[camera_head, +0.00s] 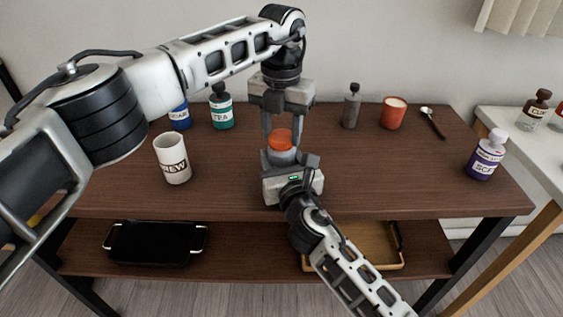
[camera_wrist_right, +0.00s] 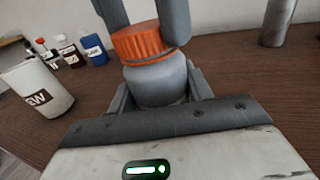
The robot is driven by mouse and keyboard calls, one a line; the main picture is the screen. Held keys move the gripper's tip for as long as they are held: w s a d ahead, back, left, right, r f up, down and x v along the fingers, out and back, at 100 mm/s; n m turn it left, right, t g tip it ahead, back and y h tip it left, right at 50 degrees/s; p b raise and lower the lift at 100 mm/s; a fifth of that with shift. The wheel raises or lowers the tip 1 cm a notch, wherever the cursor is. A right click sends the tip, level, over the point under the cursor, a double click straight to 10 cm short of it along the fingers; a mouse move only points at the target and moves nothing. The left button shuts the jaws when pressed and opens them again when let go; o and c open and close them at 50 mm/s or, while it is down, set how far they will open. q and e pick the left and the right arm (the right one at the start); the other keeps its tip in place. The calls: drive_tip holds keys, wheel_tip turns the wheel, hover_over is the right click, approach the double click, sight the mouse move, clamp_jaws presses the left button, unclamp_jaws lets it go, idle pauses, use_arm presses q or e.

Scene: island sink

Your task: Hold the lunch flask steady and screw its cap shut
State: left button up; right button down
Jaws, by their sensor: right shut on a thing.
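The lunch flask has a grey body (camera_head: 282,157) and an orange ribbed cap (camera_head: 280,138). It stands upright near the middle of the table, and its body (camera_wrist_right: 158,82) and cap (camera_wrist_right: 140,42) also show in the right wrist view. The cap sits on top of the neck; how tight it is cannot be seen. My right gripper (camera_head: 291,168) is shut on the flask body from the front. My left gripper (camera_head: 281,140) points down from above, one finger on each side of the cap. Whether these fingers press on the cap is unclear.
A white mug (camera_head: 172,160) stands left of the flask, with blue (camera_head: 180,117) and teal (camera_head: 221,108) bottles behind. A grey bottle (camera_head: 351,106), red cup (camera_head: 393,113) and spoon (camera_head: 433,123) are at the back right. A purple bottle (camera_head: 486,156) stands far right.

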use_arm(q)
drive_tip(key=o, duration=1.2)
drive_tip(key=shift+c, duration=0.2)
wheel_tip(320, 180, up, 12)
use_arm(e)
drive_tip(key=c, duration=0.5)
unclamp_jaws()
